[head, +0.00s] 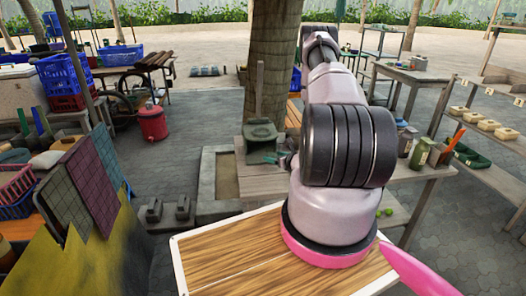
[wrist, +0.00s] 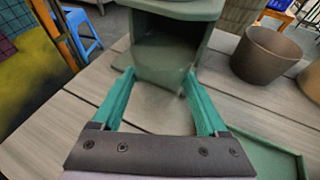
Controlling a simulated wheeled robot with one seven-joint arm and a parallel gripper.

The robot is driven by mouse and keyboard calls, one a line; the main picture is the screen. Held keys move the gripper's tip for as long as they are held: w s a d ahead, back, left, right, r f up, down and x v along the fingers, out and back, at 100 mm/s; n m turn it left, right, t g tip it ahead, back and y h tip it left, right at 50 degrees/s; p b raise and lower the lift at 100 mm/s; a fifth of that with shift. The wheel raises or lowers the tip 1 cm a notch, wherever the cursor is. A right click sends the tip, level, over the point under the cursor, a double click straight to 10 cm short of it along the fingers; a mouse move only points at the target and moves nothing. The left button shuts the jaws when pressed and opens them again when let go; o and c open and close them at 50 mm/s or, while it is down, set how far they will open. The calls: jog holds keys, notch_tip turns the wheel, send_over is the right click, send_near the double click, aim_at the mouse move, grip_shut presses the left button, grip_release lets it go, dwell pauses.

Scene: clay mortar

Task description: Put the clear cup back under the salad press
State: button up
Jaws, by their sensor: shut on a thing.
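The grey-green salad press (wrist: 150,65) stands on a plank table in the wrist view, its dark open bay facing my gripper. It also shows in the head view (head: 261,131), left of my arm. My gripper (wrist: 160,84) has its teal fingers spread wide around a faint, see-through shape, the clear cup (wrist: 158,108), directly in front of the bay. The cup's outline is hard to make out, and I cannot tell whether its base touches the table. In the head view my arm hides most of the gripper and the cup.
A brown pot (wrist: 264,56) stands right of the press. A green tray (wrist: 262,153) lies at the lower right, close to the right finger. Bare planks (wrist: 50,135) lie to the left. A tree trunk (head: 272,65) rises behind the press in the head view.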

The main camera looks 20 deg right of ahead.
aim_at(277, 153)
jog(key=w, duration=0.5)
jog(key=shift+w+a, duration=0.1)
jog(key=shift+a, duration=0.2)
jog(key=x, duration=0.4)
jog(key=shift+w+r, duration=0.25)
jog(key=shift+f, duration=0.35)
jog(key=shift+f, duration=0.1)
jog(key=o, duration=1.3)
jog(key=v, duration=1.2)
